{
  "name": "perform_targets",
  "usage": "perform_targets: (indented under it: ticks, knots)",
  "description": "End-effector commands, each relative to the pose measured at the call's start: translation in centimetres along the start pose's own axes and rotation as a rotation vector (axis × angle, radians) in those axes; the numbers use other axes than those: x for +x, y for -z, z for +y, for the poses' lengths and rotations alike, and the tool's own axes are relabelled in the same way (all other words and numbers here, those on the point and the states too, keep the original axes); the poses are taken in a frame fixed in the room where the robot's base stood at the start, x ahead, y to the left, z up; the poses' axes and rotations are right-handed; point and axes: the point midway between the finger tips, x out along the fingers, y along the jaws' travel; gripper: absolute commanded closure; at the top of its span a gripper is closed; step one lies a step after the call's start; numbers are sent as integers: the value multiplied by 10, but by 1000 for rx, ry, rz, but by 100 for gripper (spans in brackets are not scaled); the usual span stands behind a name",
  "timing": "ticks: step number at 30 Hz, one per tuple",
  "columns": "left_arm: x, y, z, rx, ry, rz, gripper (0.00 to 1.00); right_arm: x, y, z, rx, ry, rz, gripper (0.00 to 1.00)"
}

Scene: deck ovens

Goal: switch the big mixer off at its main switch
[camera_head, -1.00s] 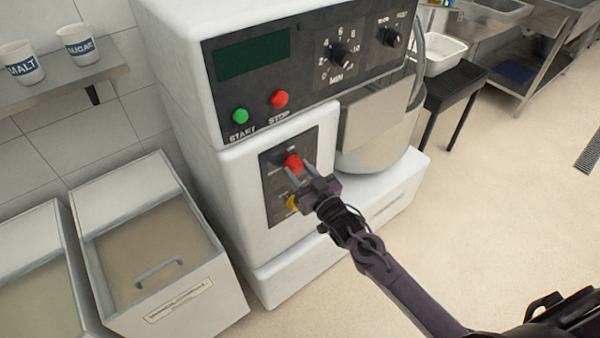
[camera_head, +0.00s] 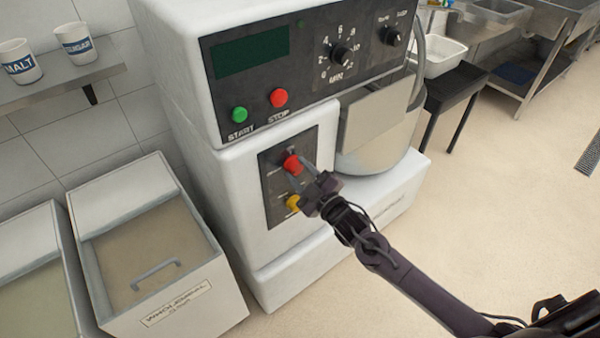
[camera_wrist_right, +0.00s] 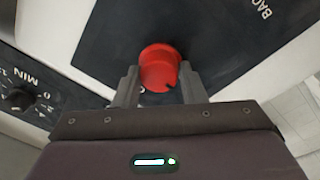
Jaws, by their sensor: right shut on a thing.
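The big mixer (camera_head: 215,190) is a white machine with a dark control panel. Its main switch (camera_head: 292,165) is a red knob on a lower dark plate, above a yellow knob (camera_head: 293,202). In the right wrist view the red knob (camera_wrist_right: 158,68) sits between the two fingers. My right gripper (camera_head: 301,170) is at the knob with its fingers on either side, shut on it; it also shows in the right wrist view (camera_wrist_right: 158,84). The finger tips partly hide the knob's sides. My left gripper is not in view.
A green START button (camera_head: 239,114) and red STOP button (camera_head: 278,98) sit above on the control panel (camera_head: 300,60). The steel bowl (camera_head: 385,140) is just right of the plate. Flour bins (camera_head: 160,250) stand at left.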

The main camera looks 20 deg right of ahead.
Motion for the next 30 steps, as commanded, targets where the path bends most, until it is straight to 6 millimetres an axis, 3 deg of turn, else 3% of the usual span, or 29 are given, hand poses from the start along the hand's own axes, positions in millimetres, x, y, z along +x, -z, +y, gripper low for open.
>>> perform_targets:
  ticks: [19,20,24,30]
  knots:
    - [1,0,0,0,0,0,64,0,0,0,-47,4,2,85]
    - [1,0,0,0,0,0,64,0,0,0,-47,4,2,59]
    - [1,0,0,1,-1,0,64,0,0,0,-46,4,3,41]
    - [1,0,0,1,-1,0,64,0,0,0,-45,3,3,41]
